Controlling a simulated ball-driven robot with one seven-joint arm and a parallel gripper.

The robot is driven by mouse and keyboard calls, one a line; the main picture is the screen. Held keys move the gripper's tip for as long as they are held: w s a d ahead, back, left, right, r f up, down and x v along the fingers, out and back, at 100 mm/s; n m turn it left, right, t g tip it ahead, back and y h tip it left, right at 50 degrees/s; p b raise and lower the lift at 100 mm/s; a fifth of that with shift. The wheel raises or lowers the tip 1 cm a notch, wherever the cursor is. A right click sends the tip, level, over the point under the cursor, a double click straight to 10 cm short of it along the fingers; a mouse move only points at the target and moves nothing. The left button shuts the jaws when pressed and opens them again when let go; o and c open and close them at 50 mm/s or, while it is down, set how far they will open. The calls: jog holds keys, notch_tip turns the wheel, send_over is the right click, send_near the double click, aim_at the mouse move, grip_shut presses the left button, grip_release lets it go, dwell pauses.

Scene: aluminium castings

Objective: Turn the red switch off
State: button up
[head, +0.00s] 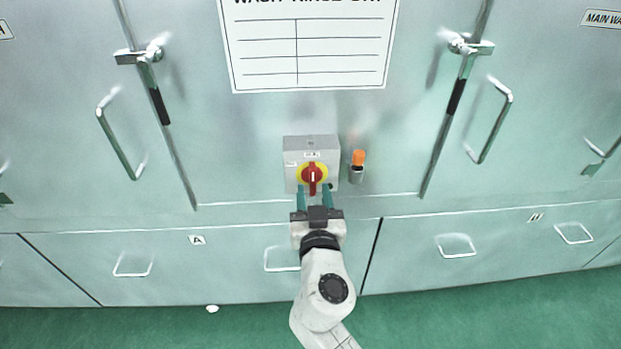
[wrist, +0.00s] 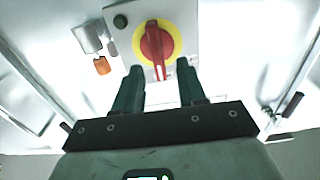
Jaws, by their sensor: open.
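The red switch (head: 312,175) is a red rotary handle on a yellow disc, on the front of a grey box mounted on a metal cabinet wall. Its handle stands upright in the head view, with a white mark on it. In the wrist view the red switch (wrist: 156,47) also shows its handle pointing nearly straight toward the gripper. My gripper (head: 315,193) is open and empty, just below the switch. In the wrist view its two dark green fingers (wrist: 162,85) are apart, one on either side of the handle's lower end. I cannot tell whether they touch it.
The grey switch box (head: 295,148) has an orange-topped cylinder (head: 358,162) close on its right. A printed sign (head: 309,45) is above. Door handles (head: 122,143) and (head: 490,120) stick out to both sides. Drawers with pull handles line the bottom, above a green floor.

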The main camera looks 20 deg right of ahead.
aim_at(313, 182)
jog(key=shift+x, duration=2)
jog(key=shift+s+d, duration=0.1)
grip_shut()
